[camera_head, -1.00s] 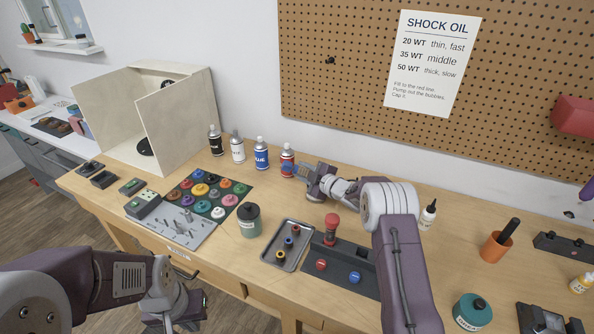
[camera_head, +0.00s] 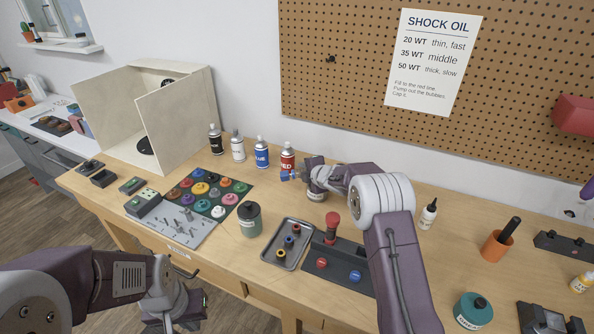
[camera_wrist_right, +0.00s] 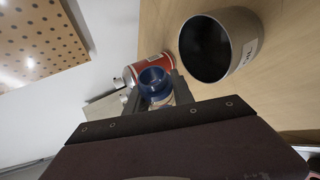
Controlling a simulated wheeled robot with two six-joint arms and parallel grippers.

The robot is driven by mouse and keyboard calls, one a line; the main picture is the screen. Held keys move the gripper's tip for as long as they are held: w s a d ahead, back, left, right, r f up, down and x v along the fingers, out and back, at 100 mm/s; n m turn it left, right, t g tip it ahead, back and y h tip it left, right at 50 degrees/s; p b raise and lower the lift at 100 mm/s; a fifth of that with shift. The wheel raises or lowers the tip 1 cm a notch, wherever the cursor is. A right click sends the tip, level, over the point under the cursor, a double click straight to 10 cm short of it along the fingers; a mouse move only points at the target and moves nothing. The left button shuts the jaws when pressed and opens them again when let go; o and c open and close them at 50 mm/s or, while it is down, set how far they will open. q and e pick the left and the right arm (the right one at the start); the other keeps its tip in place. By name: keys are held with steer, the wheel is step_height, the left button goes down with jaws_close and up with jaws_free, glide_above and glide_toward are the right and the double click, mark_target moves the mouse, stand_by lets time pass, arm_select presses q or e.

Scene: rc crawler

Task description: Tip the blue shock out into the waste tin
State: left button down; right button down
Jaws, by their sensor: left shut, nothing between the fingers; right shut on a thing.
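My right gripper (camera_head: 298,175) is shut on the blue shock (camera_head: 286,176), which lies tilted and points left in the head view. In the right wrist view the shock (camera_wrist_right: 153,80) shows its round blue open end between the fingers (camera_wrist_right: 168,92); its contents cannot be made out. The waste tin (camera_head: 317,196) stands on the bench, partly hidden by my right gripper. In the right wrist view the tin (camera_wrist_right: 222,47) is open, dark inside, and apart from the shock. My left gripper (camera_head: 190,318) is shut and empty at the bench's front edge.
A red bottle (camera_head: 287,158) stands close behind the shock, with a blue bottle (camera_head: 262,155) left of it. A metal tray (camera_head: 268,253) with small coloured parts and a dark stand (camera_head: 345,275) with a red knob are in front. A green jar (camera_head: 250,220) stands left of the tray.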

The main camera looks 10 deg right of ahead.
steer(key=shift+d, duration=0.1)
steer(key=r+n+h, duration=0.1)
steer(key=d+r+n+h+p, duration=0.1)
steer(key=r+h, duration=0.1)
steer(key=r+n+h, duration=0.1)
steer(key=shift+s+d+r+n+g+h+p, duration=0.15)
steer(key=shift+d+r+n+g+h+p, duration=0.2)
steer(key=shift+d+r+n+g+h, duration=0.05)
steer(key=shift+d+r+n+h, duration=0.4)
steer(key=shift+d+h, duration=0.05)
steer(key=shift+h, duration=0.15)
